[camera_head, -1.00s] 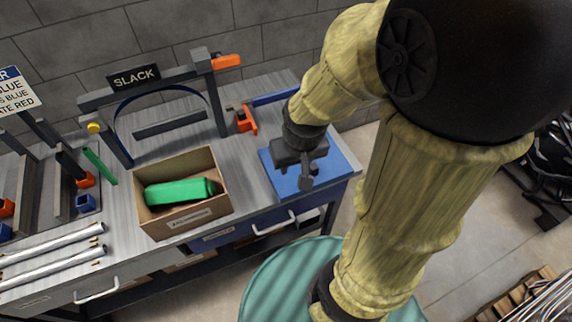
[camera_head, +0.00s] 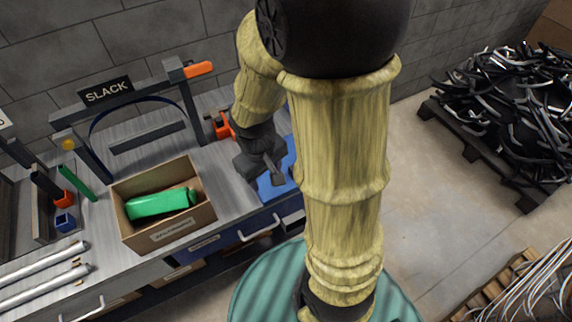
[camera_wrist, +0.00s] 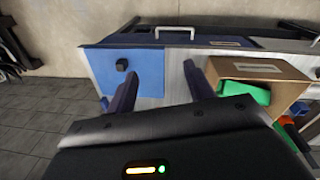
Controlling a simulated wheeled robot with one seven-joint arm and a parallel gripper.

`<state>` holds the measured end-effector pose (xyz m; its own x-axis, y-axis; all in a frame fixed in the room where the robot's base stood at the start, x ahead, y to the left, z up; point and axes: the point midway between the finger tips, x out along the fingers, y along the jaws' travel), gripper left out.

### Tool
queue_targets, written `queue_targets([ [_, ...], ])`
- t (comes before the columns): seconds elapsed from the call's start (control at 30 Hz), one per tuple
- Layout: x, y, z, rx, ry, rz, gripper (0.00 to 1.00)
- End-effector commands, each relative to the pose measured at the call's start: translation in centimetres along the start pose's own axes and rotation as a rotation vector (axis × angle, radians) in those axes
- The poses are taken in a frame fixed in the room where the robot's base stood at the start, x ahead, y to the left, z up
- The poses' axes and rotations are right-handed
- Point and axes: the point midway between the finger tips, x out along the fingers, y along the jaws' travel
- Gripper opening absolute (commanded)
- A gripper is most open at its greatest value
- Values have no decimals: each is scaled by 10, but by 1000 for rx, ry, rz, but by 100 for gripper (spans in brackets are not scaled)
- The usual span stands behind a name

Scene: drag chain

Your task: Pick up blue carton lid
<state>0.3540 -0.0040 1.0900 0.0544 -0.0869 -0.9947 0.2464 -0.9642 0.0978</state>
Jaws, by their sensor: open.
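The blue carton lid (camera_head: 290,172) lies flat at the right end of the grey bench, partly hidden by my arm in the head view. The wrist view shows it as a flat blue panel (camera_wrist: 98,68) with a small dark knob (camera_wrist: 122,65) on top. My gripper (camera_wrist: 160,70) is open and empty.
An open cardboard carton (camera_head: 190,227) with a green object (camera_head: 160,203) stands left of the lid, close to my gripper. An orange clamp (camera_head: 223,126) and the SLACK frame (camera_head: 187,105) are behind. A teal round surface (camera_head: 262,285) is below the bench.

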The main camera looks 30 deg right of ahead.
Motion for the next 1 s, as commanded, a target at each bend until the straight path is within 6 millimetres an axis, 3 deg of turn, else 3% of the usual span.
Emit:
queue_targets([
  [0.03,14,0,-2,-84,-63,21,53],
  [0.33,79,24,-20,-587,-417,211,53],
  [0.6,131,48,-58,-1023,-708,451,53],
  [0.8,154,55,-85,-1230,-838,598,53],
  [1.0,157,55,-91,-1266,-858,628,53],
])
